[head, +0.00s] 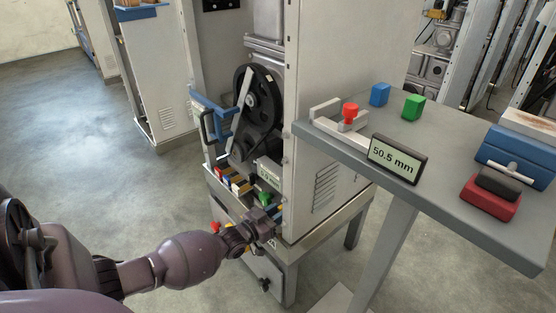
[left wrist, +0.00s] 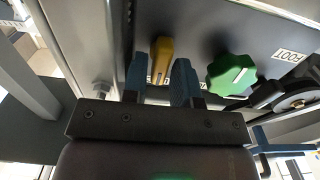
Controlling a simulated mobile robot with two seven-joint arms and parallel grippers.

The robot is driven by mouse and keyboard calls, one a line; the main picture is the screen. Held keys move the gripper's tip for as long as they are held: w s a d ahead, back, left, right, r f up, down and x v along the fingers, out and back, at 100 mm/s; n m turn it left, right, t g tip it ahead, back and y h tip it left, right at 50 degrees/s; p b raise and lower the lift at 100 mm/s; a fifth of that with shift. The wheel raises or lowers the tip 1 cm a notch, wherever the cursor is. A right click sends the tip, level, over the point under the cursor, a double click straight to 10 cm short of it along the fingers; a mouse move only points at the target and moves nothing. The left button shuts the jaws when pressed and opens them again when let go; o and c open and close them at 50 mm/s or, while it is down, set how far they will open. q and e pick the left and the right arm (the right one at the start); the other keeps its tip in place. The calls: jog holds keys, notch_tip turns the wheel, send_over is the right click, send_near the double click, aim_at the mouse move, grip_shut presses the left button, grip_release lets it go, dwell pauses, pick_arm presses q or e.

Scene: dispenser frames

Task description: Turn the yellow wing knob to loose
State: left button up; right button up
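The yellow wing knob (left wrist: 161,58) shows in the left wrist view on a grey panel, its wing roughly upright in the picture. A label below it is partly hidden by my fingers. My left gripper (left wrist: 159,82) is open, with one blue finger on each side of the knob's lower part. A gap shows between the fingers; I cannot tell whether either touches the knob. In the head view my left gripper (head: 262,226) is at the lower front of the machine, and the yellow knob cannot be made out there. My right gripper is not in view.
A green lobed knob (left wrist: 231,75) sits close to the right of the yellow one, beside a label reading "FOOT" (left wrist: 291,54). In the head view a grey table (head: 440,205) with a "50.5 mm" display (head: 396,158) stands right of the machine (head: 335,100). Open floor lies left.

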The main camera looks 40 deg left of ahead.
pick_arm(q)
jog(key=c, duration=0.4)
grip_shut()
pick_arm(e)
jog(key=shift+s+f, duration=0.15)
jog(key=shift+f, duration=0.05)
